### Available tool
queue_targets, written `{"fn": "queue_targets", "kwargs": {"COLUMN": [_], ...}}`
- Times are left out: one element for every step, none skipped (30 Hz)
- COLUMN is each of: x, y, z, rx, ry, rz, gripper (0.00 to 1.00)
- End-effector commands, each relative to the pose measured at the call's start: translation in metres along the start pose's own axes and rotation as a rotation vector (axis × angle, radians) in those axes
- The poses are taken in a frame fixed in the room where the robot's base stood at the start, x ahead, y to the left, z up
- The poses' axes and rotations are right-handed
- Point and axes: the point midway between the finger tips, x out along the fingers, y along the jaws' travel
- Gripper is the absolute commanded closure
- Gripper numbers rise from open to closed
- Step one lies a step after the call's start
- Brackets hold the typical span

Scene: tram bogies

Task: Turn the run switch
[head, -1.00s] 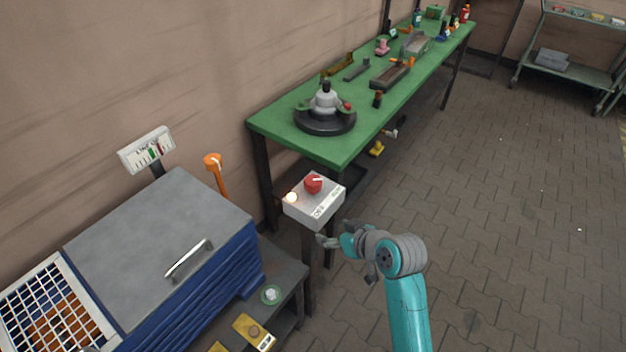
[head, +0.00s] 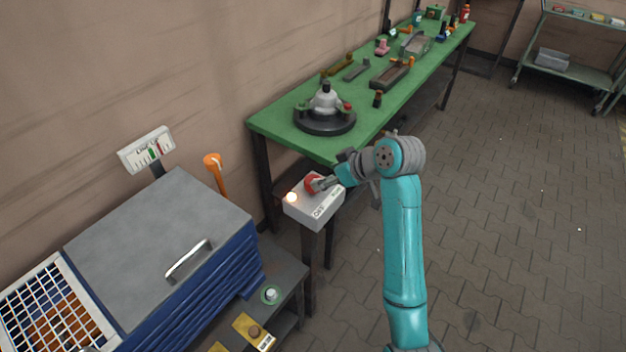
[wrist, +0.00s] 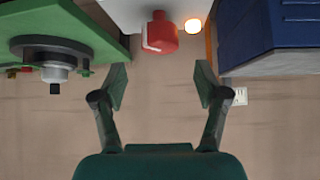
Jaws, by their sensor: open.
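The run switch is a red knob (head: 312,185) on top of a pale grey box (head: 317,206) on a post, with a lit lamp (head: 291,198) beside it. My gripper (head: 322,183) is at the knob in the head view and covers part of it. In the wrist view, the red knob (wrist: 160,33) with its white pointer line shows above and between the open fingertips of my gripper (wrist: 161,82). The fingers stand apart with nothing between them.
A green workbench (head: 285,125) with a round black fixture (head: 325,122) stands behind the box. A blue cabinet (head: 200,262) with a grey top and an orange lever (head: 215,168) are at the left. The paved floor at the right is clear.

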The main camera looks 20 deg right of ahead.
Motion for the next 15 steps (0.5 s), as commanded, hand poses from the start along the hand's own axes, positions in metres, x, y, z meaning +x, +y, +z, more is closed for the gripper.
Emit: {"fn": "queue_targets", "kwargs": {"x": [0.011, 0.016, 0.023, 0.028, 0.034, 0.040, 0.044, 0.049, 0.053, 0.056, 0.059, 0.063, 0.065, 0.067, 0.068], "y": [-0.001, -0.001, -0.001, -0.001, -0.001, -0.001, -0.001, -0.001, -0.001, 0.000, 0.000, 0.000, 0.000, 0.000, 0.000], "z": [0.000, 0.001, 0.001, 0.000, 0.000, 0.000, 0.000, 0.000, 0.000, 0.000, 0.000, 0.000, 0.000, 0.000, 0.000], "rx": [0.000, -0.001, -0.001, -0.001, -0.001, -0.001, -0.001, -0.001, 0.000, 0.000, 0.000, 0.000, 0.000, 0.000, 0.000], "ry": [-0.002, -0.003, -0.003, -0.002, -0.002, -0.001, -0.002, -0.002, -0.001, -0.001, -0.001, -0.001, 0.000, 0.000, 0.000], "rz": [-0.003, -0.002, -0.002, -0.002, -0.002, -0.002, -0.002, -0.002, -0.001, -0.001, 0.000, 0.000, 0.001, 0.001, 0.001], "gripper": [0.27, 0.27, 0.27, 0.27, 0.27, 0.27, 0.27, 0.27, 0.27, 0.27, 0.27, 0.27, 0.27, 0.27, 0.27]}}
